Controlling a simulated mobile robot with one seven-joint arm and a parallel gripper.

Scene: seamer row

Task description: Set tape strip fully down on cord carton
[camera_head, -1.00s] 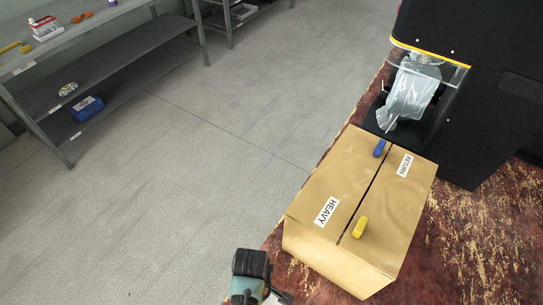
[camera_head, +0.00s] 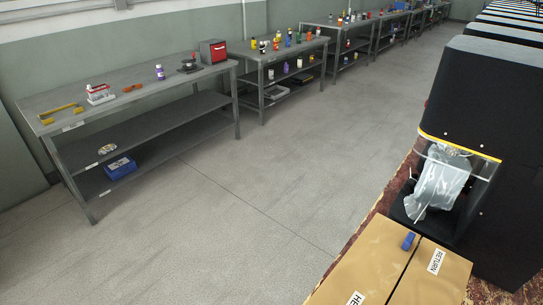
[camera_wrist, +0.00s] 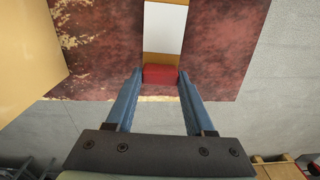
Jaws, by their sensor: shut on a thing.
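The cord carton (camera_head: 375,262) is a tan box at the bottom of the head view, with a seam between its two flaps and HEAVY and RETURN labels; its near part is cut off. My gripper (camera_wrist: 160,74) shows only in the wrist view. Its two blue fingers are shut on the red end (camera_wrist: 160,74) of what looks like the tape strip (camera_wrist: 164,28), white with tan beyond. The strip runs away from the fingers over the worn red bench, out of the frame top. A tan surface, likely the carton (camera_wrist: 25,50), is at the left, apart from the strip.
A blue piece (camera_head: 408,241) lies at the carton's far end on the seam. A black machine (camera_head: 490,130) with a clear window and crumpled plastic (camera_head: 436,183) stands behind the carton. Grey shelved benches (camera_head: 150,90) line the wall. The floor between is clear.

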